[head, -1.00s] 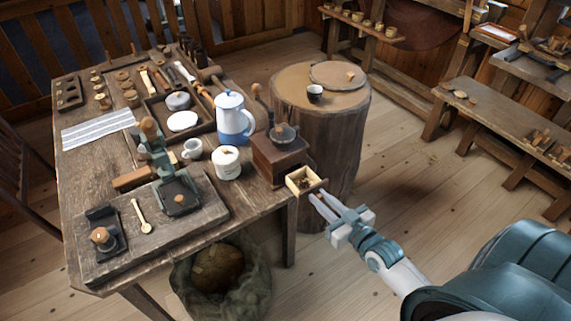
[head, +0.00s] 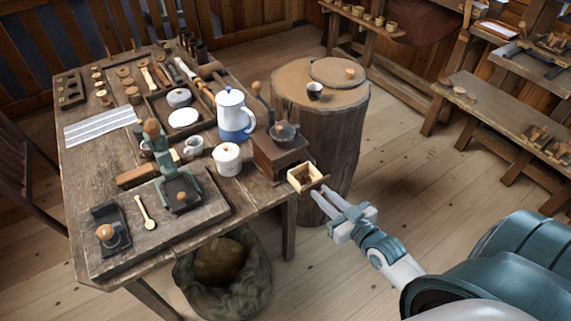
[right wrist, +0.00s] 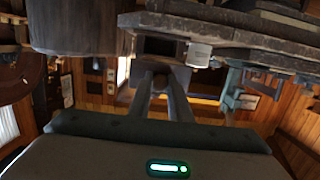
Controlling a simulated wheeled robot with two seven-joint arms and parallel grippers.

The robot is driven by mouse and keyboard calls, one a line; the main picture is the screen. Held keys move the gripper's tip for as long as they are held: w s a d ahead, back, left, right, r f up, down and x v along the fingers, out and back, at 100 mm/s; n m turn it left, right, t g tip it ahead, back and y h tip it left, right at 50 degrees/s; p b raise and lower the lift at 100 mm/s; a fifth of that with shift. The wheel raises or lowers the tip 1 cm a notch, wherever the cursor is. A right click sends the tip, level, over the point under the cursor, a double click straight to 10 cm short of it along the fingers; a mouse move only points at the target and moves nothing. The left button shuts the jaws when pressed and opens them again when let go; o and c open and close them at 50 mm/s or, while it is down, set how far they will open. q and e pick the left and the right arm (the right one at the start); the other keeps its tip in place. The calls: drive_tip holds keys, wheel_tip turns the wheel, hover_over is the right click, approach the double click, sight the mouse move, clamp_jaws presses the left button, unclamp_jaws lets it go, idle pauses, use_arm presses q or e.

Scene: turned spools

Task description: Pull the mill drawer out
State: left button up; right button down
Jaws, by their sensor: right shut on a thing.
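The coffee mill (head: 277,158) is a brown wooden box with a dark metal top and a crank. It stands at the table's right edge. Its pale drawer (head: 304,177) stands out from the side of the box, open at the top, with a little brown stuff inside. My right gripper (head: 319,192) is at the drawer's front, its fingers shut on the drawer knob. In the right wrist view the round knob (right wrist: 160,80) shows between the fingertips. My left gripper is not in view.
The mill stands on a crowded wooden table (head: 258,198). A blue and white pot (head: 234,116) and a white lidded jar (head: 227,159) stand to its left. A stump (head: 318,135) rises close behind the drawer. A sack (head: 222,275) sits under the table. The floor at right is open.

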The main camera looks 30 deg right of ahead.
drive_tip(key=s+a+f+p, duration=0.1)
drive_tip(key=a+p, duration=0.3)
drive_tip(key=a, duration=1.1)
idle(2.2)
idle(0.5)
hover_over(260, 206)
drive_tip(key=s, duration=0.2)
drive_tip(key=shift+w+a+f, duration=0.1)
drive_tip(key=shift+a+f, duration=0.3)
drive_tip(key=shift+f, duration=0.15)
idle(1.4)
drive_tip(key=shift+f+b, duration=0.15)
drive_tip(key=shift+b, duration=0.2)
drive_tip(key=shift+f+b, duration=1.05)
drive_tip(key=shift+f, duration=0.65)
